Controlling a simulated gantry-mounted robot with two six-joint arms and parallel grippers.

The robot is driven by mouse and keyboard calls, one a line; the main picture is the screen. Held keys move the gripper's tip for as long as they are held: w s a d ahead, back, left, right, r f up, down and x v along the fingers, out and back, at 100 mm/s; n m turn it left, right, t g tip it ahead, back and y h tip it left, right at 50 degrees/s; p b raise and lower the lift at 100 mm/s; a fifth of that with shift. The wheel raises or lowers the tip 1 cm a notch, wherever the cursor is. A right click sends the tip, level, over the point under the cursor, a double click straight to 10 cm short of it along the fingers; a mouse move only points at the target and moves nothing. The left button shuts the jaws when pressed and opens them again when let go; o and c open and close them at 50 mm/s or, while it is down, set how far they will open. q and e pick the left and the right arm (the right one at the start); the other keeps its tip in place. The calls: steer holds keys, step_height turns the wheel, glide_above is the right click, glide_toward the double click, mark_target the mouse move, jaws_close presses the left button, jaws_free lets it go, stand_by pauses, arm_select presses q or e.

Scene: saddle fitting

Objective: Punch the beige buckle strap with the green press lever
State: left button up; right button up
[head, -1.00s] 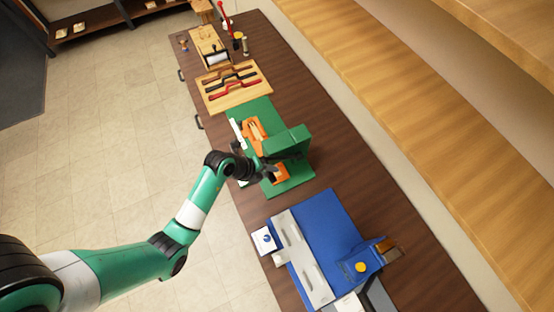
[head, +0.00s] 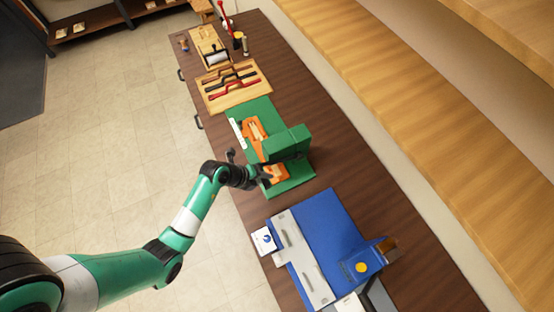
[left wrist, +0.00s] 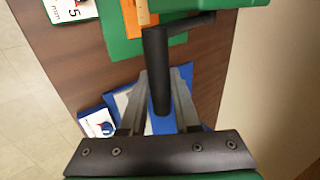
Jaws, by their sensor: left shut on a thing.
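The green press (head: 290,143) stands on a green base on the bench, and part of its body shows at the top of the left wrist view (left wrist: 225,3). Its lever has a black grip (left wrist: 157,50). My left gripper (head: 267,174) is beside the press; in the left wrist view its fingers (left wrist: 160,85) are shut on the black grip. An orange fixture (head: 253,128) lies on the green base. A narrow beige piece (left wrist: 142,12), probably the buckle strap, shows on orange in the left wrist view; its buckle is not discernible. My right gripper is not in view.
A blue station with grey plates (head: 330,225) stands nearer on the bench. A wooden board with red and dark bars (head: 235,85) lies beyond the press. A white card (head: 264,240) is at the bench's left edge. A wooden shelf runs along the right.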

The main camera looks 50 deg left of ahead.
arm_select(q)
steer(key=shift+s+a+f+b, duration=0.1)
steer(key=shift+s+f+b, duration=0.15)
steer(key=shift+f, duration=0.5)
steer(key=shift+s+d+f+b, duration=0.1)
steer(key=shift+s+f+b, duration=0.15)
steer(key=shift+f, duration=0.55)
steer(key=shift+s+a+f+b, duration=0.1)
steer(key=shift+s+f+b, duration=0.15)
steer(key=shift+f, duration=0.5)
steer(key=shift+s+f+b, duration=0.25)
steer(key=shift+f+b, duration=0.2)
steer(key=shift+f, duration=0.65)
step_height(320, 180, down, 2)
steer(key=shift+f+b, duration=0.1)
steer(key=shift+b, duration=0.5)
step_height(320, 180, up, 3)
steer(key=p, duration=0.3)
steer(key=shift+p, duration=0.3)
